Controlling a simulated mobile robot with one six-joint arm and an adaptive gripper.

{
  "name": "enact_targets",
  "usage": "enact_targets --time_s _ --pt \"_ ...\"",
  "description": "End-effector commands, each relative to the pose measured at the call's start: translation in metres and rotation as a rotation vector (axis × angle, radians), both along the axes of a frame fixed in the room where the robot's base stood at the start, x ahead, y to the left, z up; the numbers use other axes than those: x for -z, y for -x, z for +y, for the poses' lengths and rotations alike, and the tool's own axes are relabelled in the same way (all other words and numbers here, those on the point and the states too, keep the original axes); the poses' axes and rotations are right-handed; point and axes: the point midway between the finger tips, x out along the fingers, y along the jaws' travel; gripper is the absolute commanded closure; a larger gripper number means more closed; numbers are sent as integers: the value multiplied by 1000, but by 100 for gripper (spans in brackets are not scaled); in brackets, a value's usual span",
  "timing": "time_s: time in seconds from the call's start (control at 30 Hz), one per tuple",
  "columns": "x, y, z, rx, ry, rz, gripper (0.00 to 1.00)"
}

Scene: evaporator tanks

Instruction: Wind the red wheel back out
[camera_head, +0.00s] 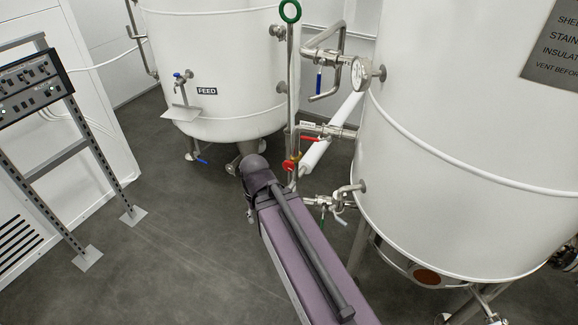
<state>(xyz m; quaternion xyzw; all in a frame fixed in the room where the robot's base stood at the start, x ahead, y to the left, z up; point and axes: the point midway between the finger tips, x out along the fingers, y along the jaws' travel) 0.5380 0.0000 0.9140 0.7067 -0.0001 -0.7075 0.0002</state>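A small red round part (289,165), possibly the red wheel, shows on the pipework between the two tanks. It is just right of the rounded dark end of my purple arm. It is too small for me to tell how far it is turned. A red lever handle (310,139) sits just above and right of it. A reddish-brown disc (427,277) shows low under the right tank. I do not see my gripper; my own arm may hide it, so I cannot tell whether it touches anything.
The white FEED tank (210,65) stands behind, and a large white tank (460,150) with a gauge (361,74) fills the right. A green ring (290,11) tops a vertical pipe. A control-panel stand (72,150) is at left. Grey floor (170,240) is clear between.

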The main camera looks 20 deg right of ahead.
Motion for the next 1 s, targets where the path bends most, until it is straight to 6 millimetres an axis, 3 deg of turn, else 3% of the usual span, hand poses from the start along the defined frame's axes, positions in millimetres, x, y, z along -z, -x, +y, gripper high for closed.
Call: enact_targets --time_s 0.2,0.33,0.57,0.67,1.0 --pt "0 0 0 0 0 0 40" --pt "2 -1 -1 -3 3 -2 1" --pt "20 -12 -10 -50 50 -21 0" --pt "34 -23 -23 -88 95 -37 0" --pt "91 -71 -64 -323 333 -85 0"
